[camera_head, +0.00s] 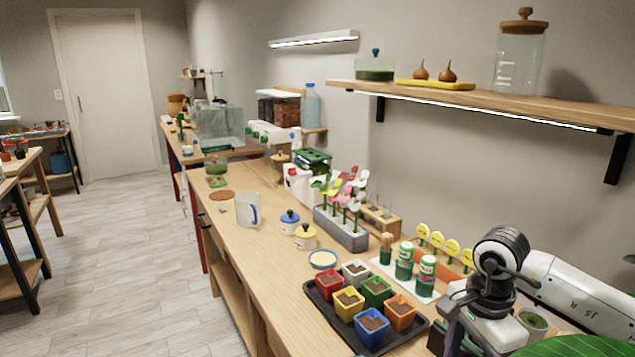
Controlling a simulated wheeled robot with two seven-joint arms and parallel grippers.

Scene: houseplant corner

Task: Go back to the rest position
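One white and black arm of mine comes in from the right edge over the near end of the long wooden bench (232,268). Its wrist is bent downward, and my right gripper (452,338) hangs low at the bottom, right of the black tray (405,340). Its fingertips are not clear, so I cannot tell whether it is open or shut, or whether it touches anything. My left gripper is out of view.
Several coloured pots of soil stand in the tray. Green-and-white bottles (404,262), yellow round markers (437,239), a grey block of flowers (341,229) and a clear jug (247,209) stand behind. A wooden shelf (480,98) overhangs the right side. The bench's left edge is clear.

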